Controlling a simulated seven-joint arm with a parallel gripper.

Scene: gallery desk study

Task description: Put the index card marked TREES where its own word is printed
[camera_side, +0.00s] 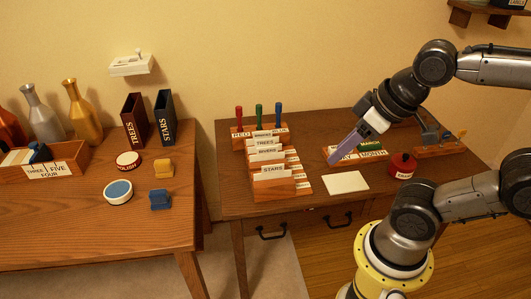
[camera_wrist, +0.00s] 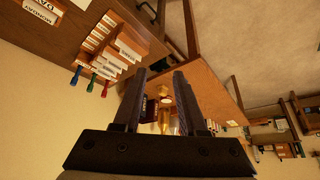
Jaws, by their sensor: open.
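A wooden stepped card rack (camera_side: 301,182) on the right desk holds white labelled cards, with TREES (camera_side: 265,142), RIVERS and STARS readable. A dark red upright file (camera_side: 128,112) on the left desk is also lettered TREES. A blank-looking pale card or pad (camera_side: 346,182) lies flat on the right desk; I see no word on it. I cannot tell which piece is the loose TREES card. My gripper (camera_side: 337,157) is open and appears empty, over the wooden day-and-month block, right of the rack. In the wrist view its fingers (camera_wrist: 155,75) stand apart; the rack (camera_wrist: 130,45) is above left.
Red, green and blue pegs stand behind the rack. The day-and-month block (camera_side: 375,154) and a dark red inkwell-like pot (camera_side: 402,166) are near my gripper. A dark STARS file (camera_side: 165,117), vases and stamps are on the left desk. A gap separates the desks.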

